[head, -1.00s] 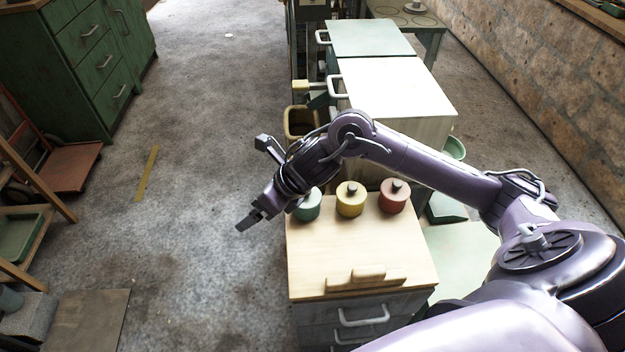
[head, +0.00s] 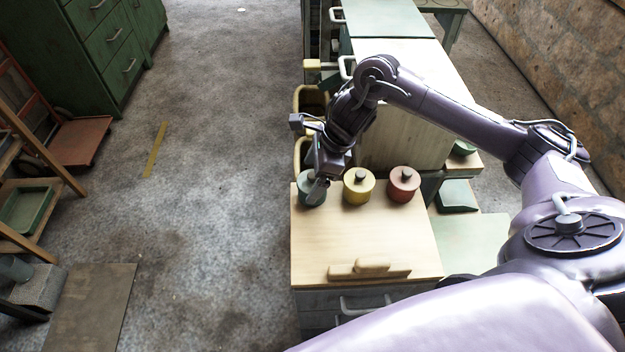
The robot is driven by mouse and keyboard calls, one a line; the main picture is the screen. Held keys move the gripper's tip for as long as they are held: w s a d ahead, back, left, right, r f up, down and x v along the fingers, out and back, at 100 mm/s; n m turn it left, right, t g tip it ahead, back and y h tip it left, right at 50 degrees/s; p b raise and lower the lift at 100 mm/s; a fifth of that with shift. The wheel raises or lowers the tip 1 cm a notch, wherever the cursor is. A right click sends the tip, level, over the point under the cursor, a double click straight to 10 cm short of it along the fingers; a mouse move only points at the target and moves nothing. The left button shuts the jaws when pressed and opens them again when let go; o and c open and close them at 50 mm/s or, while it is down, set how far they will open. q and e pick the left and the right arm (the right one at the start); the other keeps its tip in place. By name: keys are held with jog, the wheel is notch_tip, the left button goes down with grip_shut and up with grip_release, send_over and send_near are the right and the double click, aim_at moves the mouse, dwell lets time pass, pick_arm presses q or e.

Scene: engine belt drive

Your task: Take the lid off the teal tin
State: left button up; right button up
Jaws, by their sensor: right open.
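The teal tin (head: 306,196) stands at the back left of the wooden cabinet top, with its lid on. My right gripper (head: 319,190) is over the tin's right side, pointing down, its jaws open. The fingers and wrist hide part of the lid and its knob, and I cannot tell whether they touch it. My left gripper is not in the head view.
A yellow tin (head: 357,190) and a red tin (head: 403,186) stand in a row to the right of the teal one, both lidded. A wooden block with a handle (head: 369,270) lies at the front of the cabinet top (head: 345,235). The middle of the top is clear.

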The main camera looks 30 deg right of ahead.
jog(key=shift+w+f, duration=0.1)
jog(key=shift+f, duration=0.15)
jog(key=c, duration=1.1)
jog(key=shift+o, duration=0.2)
jog(key=shift+r, duration=0.2)
